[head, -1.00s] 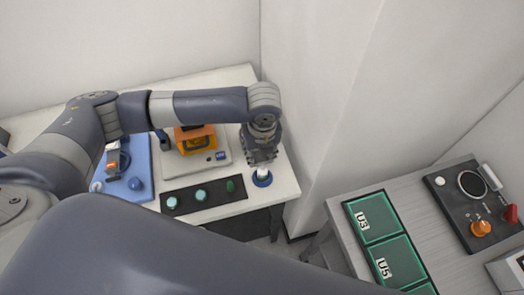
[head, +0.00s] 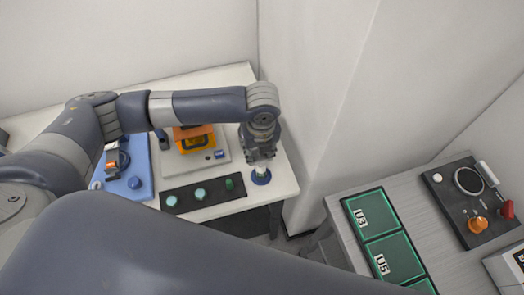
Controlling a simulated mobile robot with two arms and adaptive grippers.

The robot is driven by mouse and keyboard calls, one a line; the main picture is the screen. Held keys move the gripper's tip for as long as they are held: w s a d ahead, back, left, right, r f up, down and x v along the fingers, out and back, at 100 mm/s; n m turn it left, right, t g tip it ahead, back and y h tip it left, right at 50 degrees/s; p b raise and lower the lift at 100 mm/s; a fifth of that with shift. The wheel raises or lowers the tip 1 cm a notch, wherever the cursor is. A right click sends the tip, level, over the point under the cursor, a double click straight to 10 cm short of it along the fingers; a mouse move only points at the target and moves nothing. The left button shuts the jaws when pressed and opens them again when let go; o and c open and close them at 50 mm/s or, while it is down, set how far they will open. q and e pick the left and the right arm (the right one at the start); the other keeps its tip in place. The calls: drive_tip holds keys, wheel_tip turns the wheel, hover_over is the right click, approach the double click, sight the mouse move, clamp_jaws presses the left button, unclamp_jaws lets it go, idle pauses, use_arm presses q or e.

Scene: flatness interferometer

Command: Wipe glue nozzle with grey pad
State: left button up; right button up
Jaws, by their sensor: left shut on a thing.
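My left gripper (head: 260,155) points down at the right end of the white table, just over a blue round holder (head: 261,178). It is shut on a small pale thing (head: 260,168) at the holder; the fingers hide most of it, and I cannot tell whether it is the glue nozzle's body or whether it still touches the holder. I cannot make out the grey pad for certain. My right gripper is out of view; a dark arm link of mine crosses the foreground.
A black strip (head: 178,203) with several green-topped pieces lies along the white table's front. Behind it stands an orange device (head: 196,138) on a pale plate. A blue mat (head: 142,165) is at left. The right table holds green trays (head: 376,222) and a dark panel (head: 452,205).

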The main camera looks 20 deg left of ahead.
use_arm(q)
drive_tip(key=shift+d, duration=0.7)
drive_tip(key=shift+a, duration=0.15)
drive_tip(key=shift+a, duration=0.6)
drive_tip(key=shift+d, duration=0.1)
drive_tip(key=shift+d, duration=0.65)
drive_tip(key=shift+a, duration=0.2)
drive_tip(key=shift+a, duration=0.55)
